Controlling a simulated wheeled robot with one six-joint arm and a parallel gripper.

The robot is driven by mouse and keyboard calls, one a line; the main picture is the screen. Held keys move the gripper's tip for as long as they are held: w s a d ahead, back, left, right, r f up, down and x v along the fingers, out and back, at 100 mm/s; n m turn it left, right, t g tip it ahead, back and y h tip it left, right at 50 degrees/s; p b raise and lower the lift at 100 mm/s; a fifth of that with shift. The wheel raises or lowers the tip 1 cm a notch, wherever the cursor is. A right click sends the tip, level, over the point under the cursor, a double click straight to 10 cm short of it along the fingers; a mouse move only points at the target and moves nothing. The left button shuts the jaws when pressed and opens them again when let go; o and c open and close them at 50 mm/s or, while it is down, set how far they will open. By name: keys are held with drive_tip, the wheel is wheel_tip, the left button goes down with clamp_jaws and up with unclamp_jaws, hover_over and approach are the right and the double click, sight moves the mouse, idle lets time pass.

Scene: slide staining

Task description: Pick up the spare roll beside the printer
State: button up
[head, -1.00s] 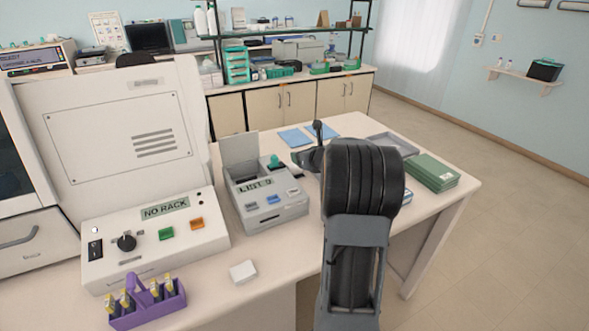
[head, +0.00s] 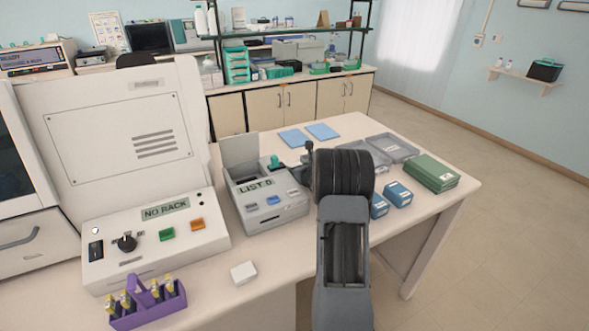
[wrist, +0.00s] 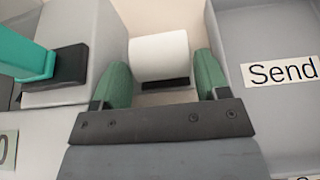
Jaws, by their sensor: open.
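In the wrist view the white spare roll (wrist: 158,48) lies on the pale bench, just beyond and between my green fingertips. My gripper (wrist: 163,64) is open, with one finger on each side of the roll's near end. Whether the fingers touch it cannot be told. The grey printer (head: 268,207), with a "LIST 0" display, stands left of my arm in the head view. Its grey body and teal part also show at the left of the wrist view (wrist: 85,55). In the head view my arm hides the roll.
A grey tray (wrist: 264,100) labelled "Send" is close to the right finger. Blue boxes (head: 398,194), green boxes (head: 431,172) and blue sheets (head: 294,139) lie on the bench. A purple rack (head: 150,309) and small white block (head: 244,272) are at the front.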

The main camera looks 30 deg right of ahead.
drive_tip(key=shift+x, duration=0.9)
drive_tip(key=shift+c, duration=0.4)
drive_tip(key=c, duration=0.5)
drive_tip(key=shift+r, duration=0.15)
